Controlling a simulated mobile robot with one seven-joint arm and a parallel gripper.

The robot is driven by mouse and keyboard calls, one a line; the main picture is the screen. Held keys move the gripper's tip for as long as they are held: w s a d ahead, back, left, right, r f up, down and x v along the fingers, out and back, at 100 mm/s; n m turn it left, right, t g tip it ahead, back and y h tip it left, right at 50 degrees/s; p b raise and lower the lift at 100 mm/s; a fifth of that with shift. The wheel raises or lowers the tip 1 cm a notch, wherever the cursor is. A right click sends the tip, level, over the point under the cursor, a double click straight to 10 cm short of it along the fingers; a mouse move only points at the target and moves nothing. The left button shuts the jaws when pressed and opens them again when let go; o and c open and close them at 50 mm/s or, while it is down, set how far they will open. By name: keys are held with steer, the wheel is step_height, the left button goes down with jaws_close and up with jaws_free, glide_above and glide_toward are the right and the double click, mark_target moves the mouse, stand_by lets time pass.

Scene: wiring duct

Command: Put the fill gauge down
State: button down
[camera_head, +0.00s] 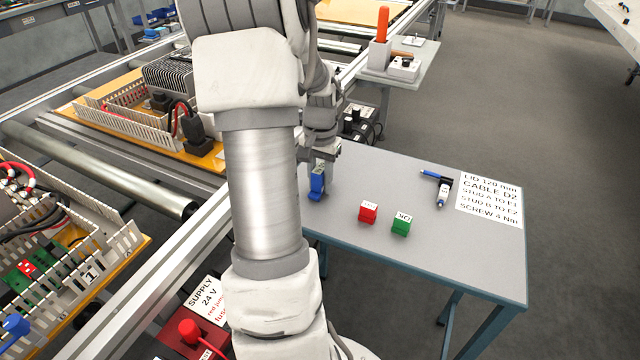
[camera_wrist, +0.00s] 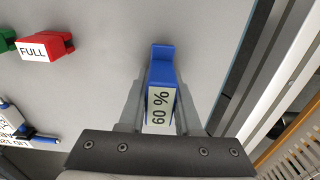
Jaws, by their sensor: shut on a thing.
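The fill gauge is a blue block with a pale label reading "60 %". In the wrist view the gauge (camera_wrist: 161,70) sits between the two fingers of my gripper (camera_wrist: 157,105), which is shut on it. In the head view the gauge (camera_head: 317,184) hangs below my gripper (camera_head: 321,168), over the left part of the grey table (camera_head: 440,255). I cannot tell whether its lower end touches the table top.
A red block (camera_head: 368,212) labelled "FULL" in the wrist view and a green block (camera_head: 401,224) stand on the table. A blue-and-black tool (camera_head: 441,187) and a printed sheet (camera_head: 490,198) lie further right. The table's front is clear.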

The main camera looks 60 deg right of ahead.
mark_target(320, 168)
steer(key=shift+f, duration=0.15)
steer(key=c, duration=0.6)
jaws_free()
step_height(320, 168, up, 12)
steer(key=p, duration=0.4)
steer(key=shift+r, duration=0.2)
